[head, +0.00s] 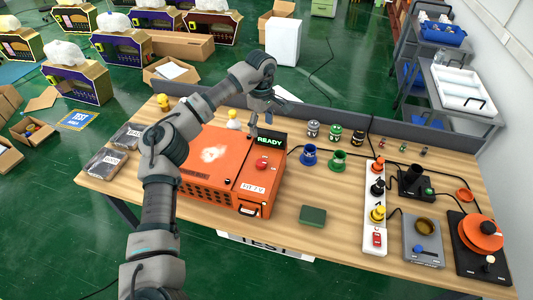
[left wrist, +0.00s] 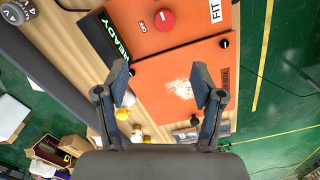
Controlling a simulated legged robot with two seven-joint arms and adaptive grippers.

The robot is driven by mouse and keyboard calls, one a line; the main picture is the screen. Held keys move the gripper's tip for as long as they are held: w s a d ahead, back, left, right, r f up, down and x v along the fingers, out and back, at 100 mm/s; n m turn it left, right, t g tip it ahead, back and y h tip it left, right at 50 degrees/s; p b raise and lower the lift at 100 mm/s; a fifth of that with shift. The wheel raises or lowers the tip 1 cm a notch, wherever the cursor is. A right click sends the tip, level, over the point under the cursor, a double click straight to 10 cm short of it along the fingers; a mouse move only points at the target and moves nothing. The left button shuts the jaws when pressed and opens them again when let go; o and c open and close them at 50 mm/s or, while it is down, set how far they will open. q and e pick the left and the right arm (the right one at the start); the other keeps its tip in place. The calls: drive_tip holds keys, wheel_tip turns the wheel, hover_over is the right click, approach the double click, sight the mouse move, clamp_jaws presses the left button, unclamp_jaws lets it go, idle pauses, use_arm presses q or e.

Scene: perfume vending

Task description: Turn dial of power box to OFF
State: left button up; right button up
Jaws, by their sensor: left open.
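The orange power box (head: 222,165) sits on the wooden table, with a lit READY display (head: 270,141) at its back right. Its round red dial (head: 262,163) is on the top face near the right side. In the left wrist view the dial (left wrist: 164,20) shows at the top, with OFF lettering beside it. My left gripper (head: 266,112) is above the back of the box, apart from the dial. In the left wrist view its two fingers (left wrist: 163,80) are spread, with nothing between them. My right gripper is not in view.
Blue and green cups (head: 309,155) and a dark green box (head: 312,216) stand right of the power box. A white strip with coloured plugs (head: 375,205) lies farther right. Dark trays (head: 105,162) are at the left.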

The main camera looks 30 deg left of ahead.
use_arm(q)
approach(260, 162)
drive_tip(key=f, duration=0.7)
drive_tip(key=shift+w+a+f+p, duration=0.1)
drive_tip(key=shift+a+f+p, duration=0.15)
drive_tip(key=shift+f+p, duration=0.15)
drive_tip(key=shift+d+f, duration=0.45)
drive_tip(key=shift+f, duration=0.05)
drive_tip(key=shift+w+d, duration=0.1)
drive_tip(key=shift+d, duration=0.25)
drive_tip(key=shift+a+f, duration=0.15)
drive_tip(key=shift+a, duration=0.35)
drive_tip(key=c, duration=1.1)
